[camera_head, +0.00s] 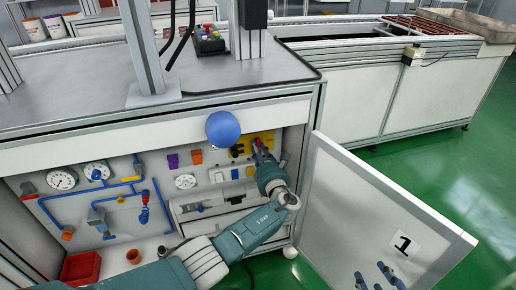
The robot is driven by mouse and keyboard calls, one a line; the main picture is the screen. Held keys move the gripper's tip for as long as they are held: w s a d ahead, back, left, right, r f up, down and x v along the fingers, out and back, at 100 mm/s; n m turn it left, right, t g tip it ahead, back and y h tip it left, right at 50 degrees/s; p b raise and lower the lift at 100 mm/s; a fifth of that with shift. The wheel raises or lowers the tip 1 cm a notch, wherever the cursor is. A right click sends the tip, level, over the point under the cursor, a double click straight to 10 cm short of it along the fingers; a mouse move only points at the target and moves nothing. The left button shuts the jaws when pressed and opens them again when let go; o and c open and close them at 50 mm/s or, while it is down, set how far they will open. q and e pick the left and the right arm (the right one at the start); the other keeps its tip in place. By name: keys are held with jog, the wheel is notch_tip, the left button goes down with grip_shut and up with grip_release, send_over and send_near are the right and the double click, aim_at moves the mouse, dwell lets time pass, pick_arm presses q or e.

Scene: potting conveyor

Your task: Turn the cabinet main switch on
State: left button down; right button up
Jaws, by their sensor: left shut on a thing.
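The cabinet main switch shows as a small red part (257,143) on a yellow plate (267,136) at the upper right of the cabinet's back panel. My left arm reaches in from the bottom left across the cabinet front. My left gripper (261,152) is at the switch and shut on its red handle. The fingers partly cover the handle, so its exact angle is hard to tell.
The cabinet door (375,215), marked 1, stands open at the right. Gauges (62,179), blue pipes (100,190) and a red bin (81,267) fill the cabinet's left. A blue ball (223,129) shows before the tabletop edge. Green floor (440,165) is free at right.

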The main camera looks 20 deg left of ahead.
pick_arm(q)
jog(key=shift+r, duration=0.1)
dwell(0.3)
jog(key=c, duration=1.5)
grip_release()
jog(key=shift+c, duration=0.2)
jog(key=v, duration=1.2)
